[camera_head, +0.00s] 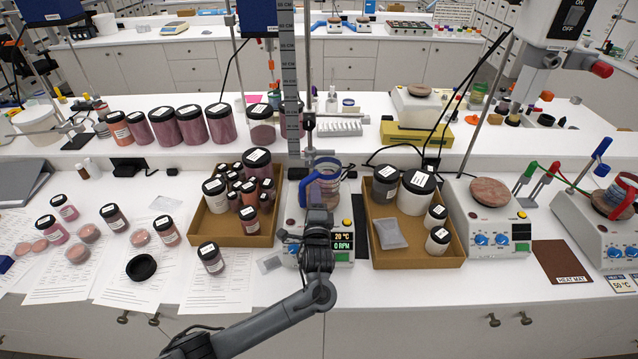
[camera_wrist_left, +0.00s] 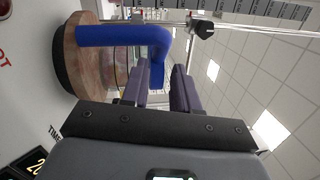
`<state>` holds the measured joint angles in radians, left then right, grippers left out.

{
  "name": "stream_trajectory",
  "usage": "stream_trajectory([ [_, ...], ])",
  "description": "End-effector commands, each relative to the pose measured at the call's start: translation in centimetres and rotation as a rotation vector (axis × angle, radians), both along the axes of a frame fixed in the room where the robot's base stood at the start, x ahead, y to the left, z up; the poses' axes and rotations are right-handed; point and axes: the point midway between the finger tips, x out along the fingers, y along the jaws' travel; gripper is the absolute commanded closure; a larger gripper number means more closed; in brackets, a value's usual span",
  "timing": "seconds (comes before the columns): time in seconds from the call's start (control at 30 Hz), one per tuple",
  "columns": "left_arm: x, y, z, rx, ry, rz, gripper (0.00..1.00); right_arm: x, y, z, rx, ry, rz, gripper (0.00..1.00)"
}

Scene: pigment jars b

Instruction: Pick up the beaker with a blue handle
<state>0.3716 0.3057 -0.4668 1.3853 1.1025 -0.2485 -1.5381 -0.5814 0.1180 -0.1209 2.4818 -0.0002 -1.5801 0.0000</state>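The beaker with a blue handle (camera_head: 328,172) stands on the hotplate (camera_head: 343,229) at the centre of the bench in the head view. In the left wrist view, its blue handle (camera_wrist_left: 125,36) is large, and the clear beaker (camera_wrist_left: 121,66) shows behind it on the brown round plate. My left gripper (camera_head: 317,203) is in front of the beaker and hides part of it. In the wrist view, the two fingers (camera_wrist_left: 162,80) are apart, with the lower part of the handle seen in the gap. I cannot tell whether they touch it. My right gripper is not in view.
Brown trays of jars stand left (camera_head: 237,230) and right (camera_head: 410,253) of the hotplate. A stand pole (camera_head: 308,80) rises behind the beaker. Another hotplate (camera_head: 490,215) is further right. A red-handled beaker (camera_head: 622,195) is at the far right. Papers and jars cover the left bench.

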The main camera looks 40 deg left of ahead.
Motion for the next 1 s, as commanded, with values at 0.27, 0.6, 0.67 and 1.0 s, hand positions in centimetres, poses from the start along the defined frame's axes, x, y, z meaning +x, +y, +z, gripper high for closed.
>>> stream_trajectory([
  [0.27, 2.3, 2.5, 0.5, 0.002, -0.001, 0.003, 0.71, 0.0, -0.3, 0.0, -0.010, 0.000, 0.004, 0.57],
  [0.6, 3.4, 3.5, 0.7, -0.001, -0.001, 0.000, 0.71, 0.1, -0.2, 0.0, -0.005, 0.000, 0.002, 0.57],
  [0.67, 3.4, 3.5, 0.7, -0.001, -0.001, 0.000, 0.71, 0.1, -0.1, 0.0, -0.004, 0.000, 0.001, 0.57],
  [1.0, 3.4, 3.4, 0.7, -0.001, -0.001, 0.000, 1.00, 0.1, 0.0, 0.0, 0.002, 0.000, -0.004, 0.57],
])
